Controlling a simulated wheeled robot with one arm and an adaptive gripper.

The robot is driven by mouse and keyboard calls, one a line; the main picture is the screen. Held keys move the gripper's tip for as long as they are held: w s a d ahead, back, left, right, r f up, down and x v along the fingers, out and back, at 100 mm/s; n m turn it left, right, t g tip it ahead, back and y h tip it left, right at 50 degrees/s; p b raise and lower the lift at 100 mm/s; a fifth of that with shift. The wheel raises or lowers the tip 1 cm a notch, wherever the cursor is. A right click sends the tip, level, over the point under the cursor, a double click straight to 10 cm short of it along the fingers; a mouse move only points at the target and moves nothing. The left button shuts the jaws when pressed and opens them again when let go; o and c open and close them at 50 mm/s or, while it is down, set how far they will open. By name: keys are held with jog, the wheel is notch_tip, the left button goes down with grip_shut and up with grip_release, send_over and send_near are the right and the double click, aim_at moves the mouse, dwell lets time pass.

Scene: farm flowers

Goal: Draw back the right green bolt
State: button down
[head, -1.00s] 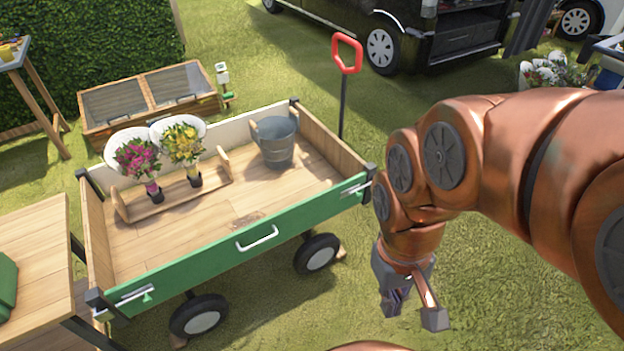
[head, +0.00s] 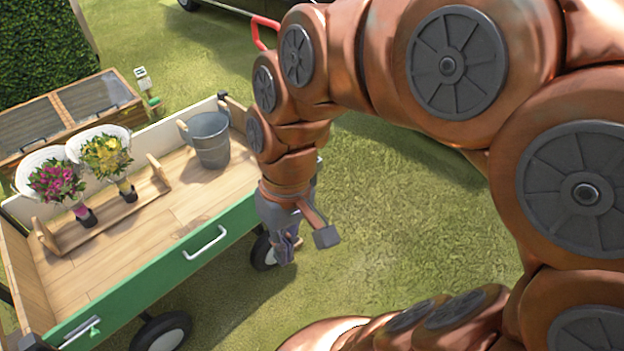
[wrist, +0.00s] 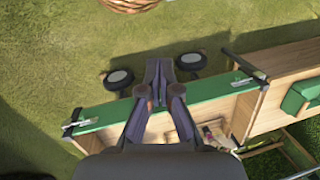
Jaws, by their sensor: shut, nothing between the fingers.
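The wagon's green side panel (head: 160,270) faces me. The right bolt is hidden behind my arm in the head view; in the wrist view, turned about, a bolt (wrist: 72,126) shows at the panel's left end. The left bolt (head: 92,328), with a green tab, is at the panel's near left corner; it also shows at the right in the wrist view (wrist: 243,80). My gripper (head: 288,250) points down by the panel's right end in the head view. In the wrist view its fingers (wrist: 158,75) are together and empty, in front of the panel's middle.
Two flower bunches (head: 107,158) and a metal bucket (head: 209,140) stand in the wagon. A white handle (head: 206,243) is on the panel. A cold frame (head: 70,115) stands behind. Open grass (head: 410,220) lies to the right. A wicker basket (wrist: 138,3) shows at the wrist view's top edge.

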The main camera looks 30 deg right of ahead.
jog(key=w+d+f+t+y+b, duration=0.1)
jog(key=w+f+t+y+b, duration=0.15)
jog(key=w+b, duration=0.6)
jog(key=w+d+f+t+y+b, duration=0.1)
jog(key=w+d+f+y+b, duration=0.15)
jog(key=w, duration=1.15)
jog(key=w+d+f+m+t+y+b, duration=0.1)
jog(key=w+d+f+b, duration=0.3)
jog(key=w+d, duration=0.15)
jog(key=w+d+f+m+t+y+b, duration=0.1)
jog(key=w+d+f+t+b, duration=0.1)
jog(key=w+d+f+b, duration=0.35)
jog(key=d+f+m+t+b, duration=0.1)
jog(key=d+f, duration=0.3)
jog(key=d, duration=0.4)
jog(key=d+f+m+t+h+b, duration=0.1)
jog(key=d+f, duration=0.3)
jog(key=d, duration=0.4)
jog(key=d+f+m+t+h+b, duration=0.1)
jog(key=d+f+t+b, duration=0.1)
jog(key=d, duration=0.7)
notch_tip(320, 180, down, 2)
jog(key=shift+s+f+t+b, duration=0.25)
jog(key=shift+s+t+b, duration=0.1)
jog(key=shift+b, duration=0.45)
jog(key=shift+d, duration=0.1)
